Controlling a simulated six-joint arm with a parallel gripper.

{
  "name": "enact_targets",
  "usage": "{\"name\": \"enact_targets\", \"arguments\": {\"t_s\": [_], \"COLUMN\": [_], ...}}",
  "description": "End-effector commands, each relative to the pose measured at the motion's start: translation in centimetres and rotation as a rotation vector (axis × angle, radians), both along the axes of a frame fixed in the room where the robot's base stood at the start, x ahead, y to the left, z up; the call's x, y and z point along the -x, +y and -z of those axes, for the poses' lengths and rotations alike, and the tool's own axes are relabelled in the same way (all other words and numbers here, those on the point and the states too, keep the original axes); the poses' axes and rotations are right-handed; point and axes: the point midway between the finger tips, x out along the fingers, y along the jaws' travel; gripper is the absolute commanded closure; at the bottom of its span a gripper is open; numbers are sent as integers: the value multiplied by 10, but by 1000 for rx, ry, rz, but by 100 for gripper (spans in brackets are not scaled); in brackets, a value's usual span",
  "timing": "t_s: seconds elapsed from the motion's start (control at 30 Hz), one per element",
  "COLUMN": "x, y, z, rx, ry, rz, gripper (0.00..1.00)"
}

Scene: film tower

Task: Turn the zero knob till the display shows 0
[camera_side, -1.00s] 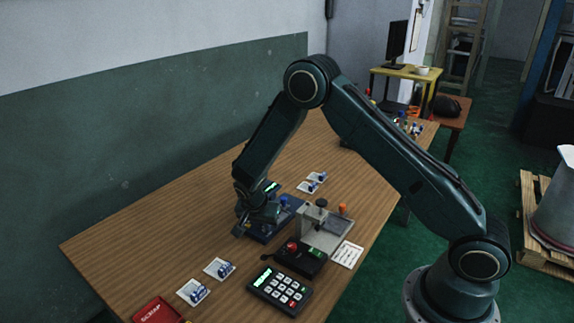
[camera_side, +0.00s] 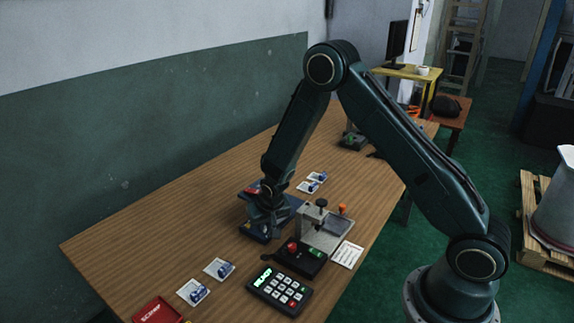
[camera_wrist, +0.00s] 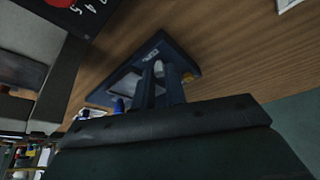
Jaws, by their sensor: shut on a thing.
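A dark blue instrument (camera_side: 249,234) lies on the wooden table, and it also fills the middle of the wrist view (camera_wrist: 158,42). My gripper (camera_side: 266,228) points down over its front part. In the wrist view the two fingers (camera_wrist: 161,85) are close together, shut on a small part of the instrument, which appears to be the zero knob. The fingers hide that knob almost wholly. A small red patch (camera_side: 252,189) shows at the instrument's back left, beside my wrist. No display digits can be read there.
A grey metal stand (camera_side: 325,231) and a black box with a red button (camera_side: 292,246) stand close on the right. A keypad (camera_side: 280,290) lies in front. Cards with blue parts (camera_side: 219,268) lie front left. The left of the table is clear.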

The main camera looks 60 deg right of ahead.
Motion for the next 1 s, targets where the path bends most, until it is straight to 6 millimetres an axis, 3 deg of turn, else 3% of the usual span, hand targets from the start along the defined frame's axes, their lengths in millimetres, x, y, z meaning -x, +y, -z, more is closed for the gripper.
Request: {"name": "enact_targets", "arguments": {"t_s": [0.57, 0.6, 0.7, 1.0], "x": [1, 1, 1, 1], "y": [0, 0, 0, 0], "z": [1, 1, 1, 0], "rx": [-2, -2, -2, -1], "ry": [3, 3, 4, 2], "rz": [-47, -47, -45, -45], "gripper": [100, 81, 65, 65]}}
